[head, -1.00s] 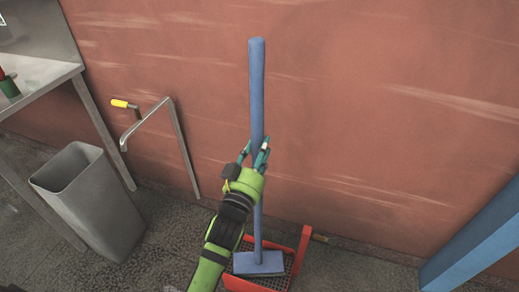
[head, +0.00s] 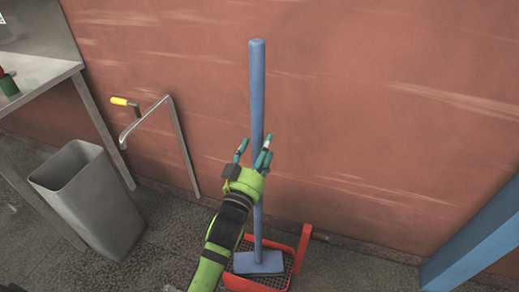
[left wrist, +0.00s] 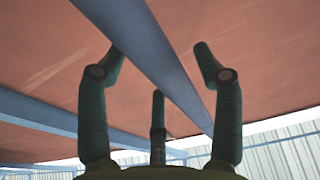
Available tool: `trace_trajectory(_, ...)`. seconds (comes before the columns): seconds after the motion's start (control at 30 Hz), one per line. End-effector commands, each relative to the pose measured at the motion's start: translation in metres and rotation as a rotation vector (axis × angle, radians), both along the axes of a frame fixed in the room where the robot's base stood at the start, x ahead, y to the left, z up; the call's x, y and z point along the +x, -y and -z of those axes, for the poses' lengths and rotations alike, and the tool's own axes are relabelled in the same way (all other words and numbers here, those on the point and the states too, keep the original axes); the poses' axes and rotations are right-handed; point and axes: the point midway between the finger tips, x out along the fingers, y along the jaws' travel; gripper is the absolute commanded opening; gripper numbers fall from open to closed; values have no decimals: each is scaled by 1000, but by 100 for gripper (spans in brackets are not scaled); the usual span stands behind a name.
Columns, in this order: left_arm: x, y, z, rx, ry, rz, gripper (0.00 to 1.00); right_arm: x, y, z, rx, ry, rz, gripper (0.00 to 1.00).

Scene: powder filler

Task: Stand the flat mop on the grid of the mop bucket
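The blue flat mop (head: 257,90) stands upright against the reddish wall, its flat head (head: 258,264) resting on the dark grid of the red mop bucket (head: 303,248). My left gripper (head: 254,150) is at the middle of the handle, with its fingers spread and open. In the left wrist view the handle (left wrist: 145,52) passes between the parted fingers (left wrist: 160,58), with gaps visible at both sides. The forearm hides part of the lower handle and the bucket's left side. My right gripper is not in view.
A grey bin (head: 95,205) stands at the left by a metal table (head: 35,80). A bent metal rail with a yellow-handled lever (head: 120,102) is at the wall. A blue post (head: 470,240) is at the right. Floor between bucket and post is clear.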

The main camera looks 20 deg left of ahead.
Motion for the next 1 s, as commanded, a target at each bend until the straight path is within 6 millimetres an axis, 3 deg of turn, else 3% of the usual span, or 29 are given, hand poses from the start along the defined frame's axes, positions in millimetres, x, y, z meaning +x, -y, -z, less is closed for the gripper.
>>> trace_trajectory(0.27, -6, 0, 7, -1, -13, -1, 66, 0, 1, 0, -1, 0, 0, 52)
trace_trajectory(0.73, -91, -4, 20, -1, -8, -1, 66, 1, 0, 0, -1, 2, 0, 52)
trace_trajectory(1.0, -116, -5, 23, 0, -2, -1, 66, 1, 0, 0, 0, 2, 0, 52)
